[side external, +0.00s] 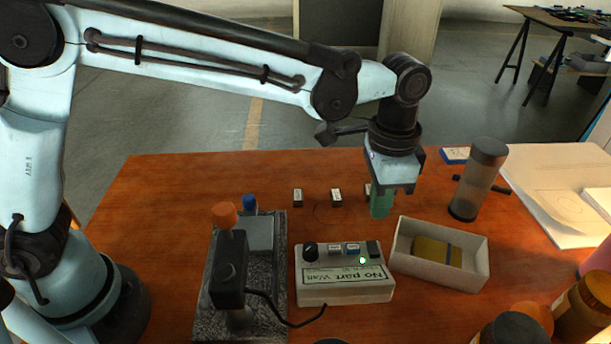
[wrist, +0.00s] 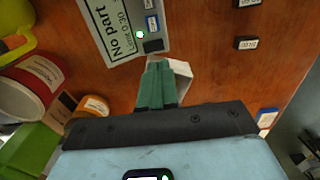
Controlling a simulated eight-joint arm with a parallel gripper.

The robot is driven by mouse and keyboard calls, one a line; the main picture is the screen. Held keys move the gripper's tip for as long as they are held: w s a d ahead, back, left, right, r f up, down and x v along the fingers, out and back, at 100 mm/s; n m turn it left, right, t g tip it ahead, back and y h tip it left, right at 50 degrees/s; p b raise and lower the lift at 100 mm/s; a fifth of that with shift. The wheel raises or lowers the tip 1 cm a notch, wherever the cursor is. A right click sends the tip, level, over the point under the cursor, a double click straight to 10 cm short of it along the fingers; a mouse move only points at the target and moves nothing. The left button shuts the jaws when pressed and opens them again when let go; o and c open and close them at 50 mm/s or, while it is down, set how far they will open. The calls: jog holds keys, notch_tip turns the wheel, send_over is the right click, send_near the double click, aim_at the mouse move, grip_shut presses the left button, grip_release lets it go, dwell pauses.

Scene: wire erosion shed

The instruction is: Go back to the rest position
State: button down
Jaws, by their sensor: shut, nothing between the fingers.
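My gripper (side external: 380,205) points down above the table, behind the control box and the open white box. Its green fingers are together with nothing between them. In the wrist view the shut fingers (wrist: 157,85) show at the centre, in front of part of the white box (wrist: 182,73). In the side view the white box (side external: 410,268) holds a yellowish block with a dark band (side external: 438,252). The control box (side external: 345,290) has a "No part" label and a lit green light; it also shows in the wrist view (wrist: 110,12).
A granite stand (side external: 207,325) with an orange-topped gauge is left of the control box. A dark-capped cylinder (side external: 476,180) stands right of my gripper. Several small labelled blocks (side external: 336,198) lie behind. Jars (side external: 585,305) crowd the front right. The table's left side is clear.

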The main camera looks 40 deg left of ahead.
jog(key=s+a+r+n+t+h, duration=0.1)
jog(key=a+r+n, duration=0.1)
jog(key=a, duration=0.4)
jog(key=s+a+r+n+t, duration=0.2)
jog(key=a+r, duration=0.1)
jog(key=a, duration=0.3)
jog(key=s+a+f+n+t+y, duration=0.1)
jog(key=s+a+f+n+t, duration=0.1)
jog(key=s+a+n+t, duration=0.2)
jog(key=s+a+n, duration=0.1)
jog(key=s+a, duration=0.2)
jog(key=a, duration=0.5)
jog(key=shift+f, duration=0.2)
